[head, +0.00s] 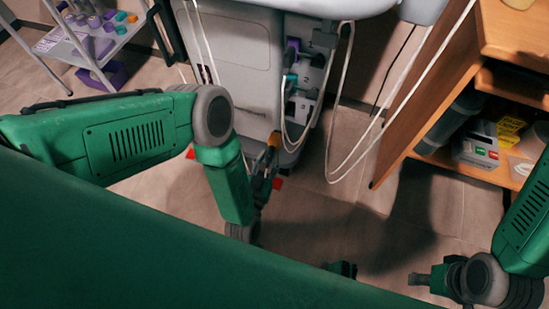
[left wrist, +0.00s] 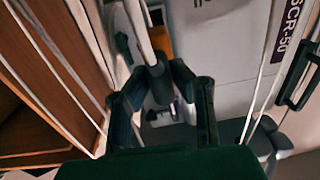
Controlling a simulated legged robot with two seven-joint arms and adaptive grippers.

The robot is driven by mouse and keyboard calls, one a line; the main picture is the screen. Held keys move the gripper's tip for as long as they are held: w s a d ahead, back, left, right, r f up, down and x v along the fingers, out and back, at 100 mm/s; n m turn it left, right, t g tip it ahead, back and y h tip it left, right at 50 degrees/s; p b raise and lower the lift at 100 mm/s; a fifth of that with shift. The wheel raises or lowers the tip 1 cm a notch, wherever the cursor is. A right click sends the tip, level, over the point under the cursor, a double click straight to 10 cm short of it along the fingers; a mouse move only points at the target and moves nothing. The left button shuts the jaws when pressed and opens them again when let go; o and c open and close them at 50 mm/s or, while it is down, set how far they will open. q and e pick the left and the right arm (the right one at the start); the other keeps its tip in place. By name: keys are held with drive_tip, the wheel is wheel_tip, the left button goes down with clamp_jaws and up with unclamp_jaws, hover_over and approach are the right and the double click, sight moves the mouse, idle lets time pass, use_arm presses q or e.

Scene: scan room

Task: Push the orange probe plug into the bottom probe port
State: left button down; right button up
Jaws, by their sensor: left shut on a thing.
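The orange probe plug (head: 273,140) shows at the tips of my left gripper (head: 266,160), beside the lower part of the white machine. My left gripper is shut on it. In the left wrist view the fingers (left wrist: 160,78) close around a dark grey cylindrical part, and an orange patch (left wrist: 163,42) shows just beyond. The port panel (head: 303,106) is on the machine's side, with a purple plug (head: 292,46) above and a teal plug (head: 291,84) below it. The bottom port's opening is too small to make out. My right gripper (head: 420,279) is low at right, far from the machine; its fingers are unclear.
White cables (head: 331,150) hang in loops right of the panel. A wooden cabinet (head: 430,90) with shelves stands at right. A cart (head: 90,45) with colored items is at upper left. The floor (head: 330,205) between machine and cabinet is clear.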

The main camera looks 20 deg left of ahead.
sight(276, 150)
use_arm(q)
drive_tip(key=shift+w+a+f, duration=0.15)
drive_tip(key=shift+w+a, duration=0.45)
drive_tip(key=shift+w, duration=0.1)
drive_tip(key=shift+w+d+r+b, duration=0.15)
drive_tip(key=shift+w+d+b, duration=0.15)
drive_tip(key=shift+d, duration=0.3)
drive_tip(key=shift+w+d+r+b, duration=0.15)
drive_tip(key=shift+w+d, duration=0.2)
drive_tip(key=shift+d, duration=0.2)
drive_tip(key=shift+w, duration=0.2)
drive_tip(key=shift+w+a+f, duration=0.2)
drive_tip(key=shift+w+a, duration=0.2)
drive_tip(key=shift+a, duration=0.2)
drive_tip(key=shift+w+a+b, duration=0.35)
drive_tip(key=shift+w+b, duration=0.05)
drive_tip(key=shift+w+d, duration=0.15)
drive_tip(key=shift+w, duration=0.1)
drive_tip(key=shift+w+d+r+b, duration=0.1)
drive_tip(key=shift+w+d+b, duration=0.25)
drive_tip(key=shift+w+d, duration=0.3)
drive_tip(key=shift+w, duration=0.15)
drive_tip(key=shift+w+a+b, duration=0.35)
drive_tip(key=shift+w+a, duration=0.2)
drive_tip(key=shift+w, duration=0.2)
drive_tip(key=shift+w+d, duration=0.3)
drive_tip(key=shift+d, duration=0.15)
use_arm(e)
wheel_tip(276, 150, down, 3)
drive_tip(key=shift+a+f, duration=0.15)
